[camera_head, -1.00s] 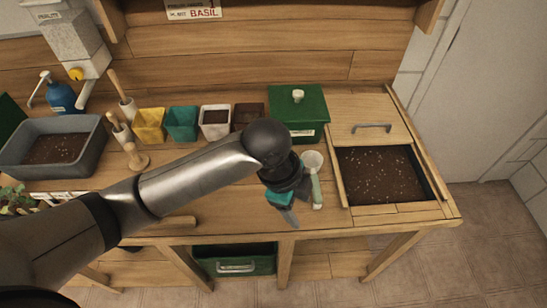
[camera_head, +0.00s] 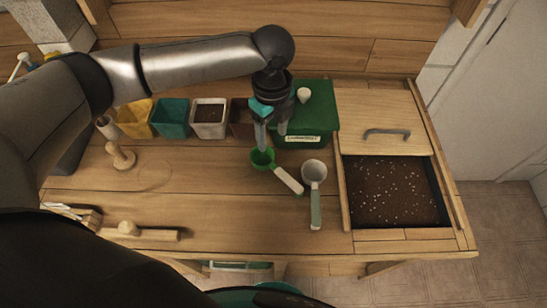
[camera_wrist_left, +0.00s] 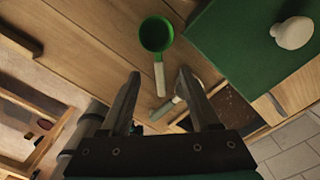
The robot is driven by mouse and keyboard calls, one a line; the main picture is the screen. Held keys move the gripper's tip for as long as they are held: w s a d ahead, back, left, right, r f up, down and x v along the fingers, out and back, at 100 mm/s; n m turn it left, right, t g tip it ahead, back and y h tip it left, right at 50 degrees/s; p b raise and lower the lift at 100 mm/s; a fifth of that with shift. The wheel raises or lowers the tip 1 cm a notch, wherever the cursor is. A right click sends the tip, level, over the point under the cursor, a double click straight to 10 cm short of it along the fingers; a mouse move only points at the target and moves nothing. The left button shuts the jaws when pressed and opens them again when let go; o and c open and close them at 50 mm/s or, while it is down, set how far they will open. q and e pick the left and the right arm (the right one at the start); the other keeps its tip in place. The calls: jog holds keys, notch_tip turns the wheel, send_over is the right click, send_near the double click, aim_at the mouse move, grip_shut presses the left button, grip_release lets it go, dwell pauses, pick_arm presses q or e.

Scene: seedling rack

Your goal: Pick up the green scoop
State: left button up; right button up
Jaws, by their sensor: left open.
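The green scoop (camera_head: 262,159) lies on the bench in front of the green box, its pale handle pointing to the lower right. It also shows in the left wrist view (camera_wrist_left: 156,36), with the handle running down between the fingers in the picture. My left gripper (camera_head: 271,143) is above the bench beside the bowl, pointing down, open and empty. In the left wrist view its fingers (camera_wrist_left: 159,74) are spread apart. Any contact with the scoop cannot be told. My right gripper is in neither view.
A grey-white scoop (camera_head: 314,172) lies just right of the green one. A lidded green box (camera_head: 306,118) stands behind. A soil bin (camera_head: 347,200) is at the right, and several pots, including a teal pot (camera_head: 171,118), are at the left. The front bench middle is clear.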

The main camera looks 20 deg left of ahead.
pick_arm(q)
send_over(271, 164)
notch_tip(271, 164, down, 4)
jog(key=shift+d+f, duration=0.1)
notch_tip(271, 164, down, 3)
jog(key=shift+w+r+b, duration=0.1)
jog(key=shift+r+b, duration=0.1)
jog(key=shift+b, duration=0.15)
jog(key=shift+f, duration=0.9)
notch_tip(271, 164, down, 4)
jog(key=shift+f+b, duration=0.15)
jog(key=shift+b, duration=0.25)
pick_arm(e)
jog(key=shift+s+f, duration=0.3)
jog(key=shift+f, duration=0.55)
pick_arm(q)
grip_shut()
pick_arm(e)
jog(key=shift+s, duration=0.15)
